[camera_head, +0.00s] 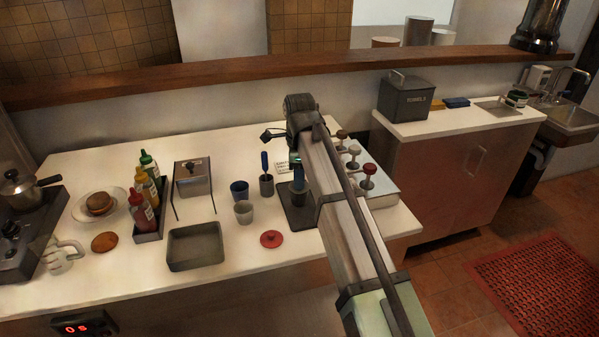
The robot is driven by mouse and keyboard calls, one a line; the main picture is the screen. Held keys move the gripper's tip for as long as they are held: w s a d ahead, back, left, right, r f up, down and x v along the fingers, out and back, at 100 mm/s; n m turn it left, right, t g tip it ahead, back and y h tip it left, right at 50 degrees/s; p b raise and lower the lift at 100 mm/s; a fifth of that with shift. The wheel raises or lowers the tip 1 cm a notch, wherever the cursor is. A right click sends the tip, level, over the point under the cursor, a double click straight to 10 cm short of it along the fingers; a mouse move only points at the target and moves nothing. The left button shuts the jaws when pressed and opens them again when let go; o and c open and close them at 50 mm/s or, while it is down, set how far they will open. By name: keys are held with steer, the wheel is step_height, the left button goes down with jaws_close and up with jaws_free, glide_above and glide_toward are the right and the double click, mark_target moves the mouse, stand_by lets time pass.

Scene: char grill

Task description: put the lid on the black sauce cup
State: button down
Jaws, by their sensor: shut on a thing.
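My arm reaches over the counter, and my gripper (299,184) points down behind it, mostly hidden. It is shut on a small dark thing just above or at a dark square mat (298,217); I cannot tell whether this is the lid or a cup. A dark blue-black cup (239,190) stands left of it, with a grey cup (243,211) just in front. Another dark cup (266,186) holds a blue-handled tool. A round red disc (271,239) lies flat near the front edge. I cannot tell for sure which is the black sauce cup.
An empty grey tray (195,247) lies front left, with a metal stand (192,179) behind. Sauce bottles (150,195) stand in a caddy farther left. Several knobbed containers (368,178) are close right of my arm. Clear counter surrounds the red disc.

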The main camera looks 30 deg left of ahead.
steer(key=shift+f, duration=0.25)
steer(key=c, duration=0.9)
jaws_free()
steer(key=shift+c, duration=0.2)
steer(key=shift+r, duration=0.15)
step_height(320, 180, up, 14)
steer(key=shift+f, duration=0.2)
